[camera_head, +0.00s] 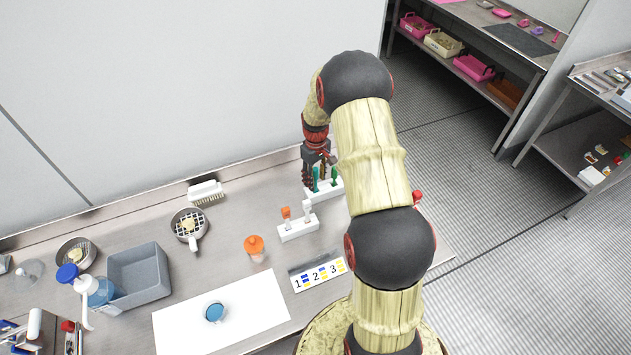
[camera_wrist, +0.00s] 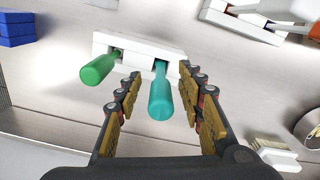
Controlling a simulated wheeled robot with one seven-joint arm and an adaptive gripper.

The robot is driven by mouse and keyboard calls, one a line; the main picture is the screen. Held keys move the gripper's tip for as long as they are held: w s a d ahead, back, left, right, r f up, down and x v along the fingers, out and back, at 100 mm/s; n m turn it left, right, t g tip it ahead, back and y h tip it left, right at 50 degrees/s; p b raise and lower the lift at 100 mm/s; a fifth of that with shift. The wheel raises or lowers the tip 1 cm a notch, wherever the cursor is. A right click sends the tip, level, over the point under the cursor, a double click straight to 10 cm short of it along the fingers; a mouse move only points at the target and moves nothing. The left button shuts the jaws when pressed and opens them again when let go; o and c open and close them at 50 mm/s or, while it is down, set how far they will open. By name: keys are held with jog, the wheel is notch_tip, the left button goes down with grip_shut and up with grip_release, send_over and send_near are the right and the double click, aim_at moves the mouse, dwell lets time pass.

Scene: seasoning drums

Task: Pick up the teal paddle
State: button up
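The teal paddle (camera_wrist: 161,98) stands in a white rack (camera_wrist: 140,46), with its rounded handle end pointing up toward the wrist camera. A green paddle (camera_wrist: 98,68) stands in the same rack, to its left in the wrist view. My gripper (camera_wrist: 161,77) is open, with its fingers on either side of the teal handle and visible gaps between. In the head view my gripper (camera_head: 316,170) is over the white rack (camera_head: 326,190) at the back of the table, partly covering the handles.
Another white rack (camera_head: 298,230) with orange and white handles stands close in front. A grey bin (camera_head: 140,274) is farther left.

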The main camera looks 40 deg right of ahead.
jog(key=shift+f, duration=0.4)
jog(key=shift+c, duration=0.9)
jog(key=c, duration=0.7)
jog(key=shift+c, duration=0.3)
